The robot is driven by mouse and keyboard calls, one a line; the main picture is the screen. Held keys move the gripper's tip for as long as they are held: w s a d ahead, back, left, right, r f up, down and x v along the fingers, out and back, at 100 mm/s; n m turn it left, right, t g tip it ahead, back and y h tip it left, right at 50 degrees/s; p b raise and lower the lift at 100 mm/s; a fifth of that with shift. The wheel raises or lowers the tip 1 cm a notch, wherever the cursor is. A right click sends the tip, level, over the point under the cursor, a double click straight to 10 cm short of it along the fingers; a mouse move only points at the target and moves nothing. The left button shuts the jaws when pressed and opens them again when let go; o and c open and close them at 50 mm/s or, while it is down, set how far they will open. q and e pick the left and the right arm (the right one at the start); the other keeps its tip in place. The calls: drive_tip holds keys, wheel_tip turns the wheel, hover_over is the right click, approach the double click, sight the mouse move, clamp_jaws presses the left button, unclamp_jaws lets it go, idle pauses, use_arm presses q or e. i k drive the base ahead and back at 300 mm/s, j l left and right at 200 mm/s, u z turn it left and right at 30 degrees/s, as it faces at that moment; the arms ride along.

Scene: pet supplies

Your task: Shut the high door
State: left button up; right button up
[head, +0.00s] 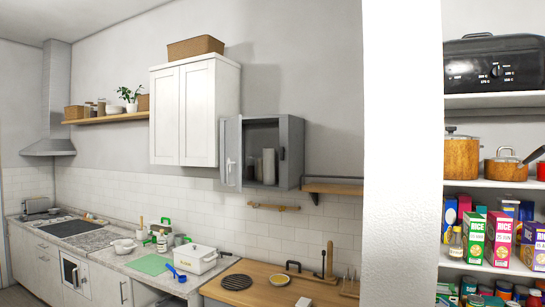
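A small grey wall cabinet (291,153) hangs on the back wall, right of the white cabinet. Its grey door (231,152) is hinged on the left and stands open, swung out to the left, with a light handle on it. Inside the cabinet a pale upright item (268,166) shows. The white wall cabinet (181,113) is higher up, and both its doors look shut. Neither of my grippers is in view.
A wooden worktop (245,297) and a counter with a white pot (196,260) run below. A small wooden shelf (332,188) adjoins the grey cabinet's right. A white wall end (401,150) and stocked shelves (490,186) stand at right.

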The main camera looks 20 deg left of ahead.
sight(233, 125)
drive_tip(key=i+j, duration=0.1)
drive_tip(key=j, duration=0.3)
drive_tip(key=i+j+u, duration=0.1)
drive_tip(key=j, duration=0.3)
drive_tip(key=i+j, duration=0.15)
drive_tip(key=j, duration=0.25)
drive_tip(key=i+j, duration=0.15)
drive_tip(key=j, duration=0.25)
drive_tip(key=i+j+u, duration=0.1)
drive_tip(key=j, duration=0.3)
drive_tip(key=i+j, duration=0.15)
drive_tip(key=j, duration=0.25)
drive_tip(key=i+j+u, duration=0.1)
drive_tip(key=j, duration=0.3)
drive_tip(key=i, duration=0.05)
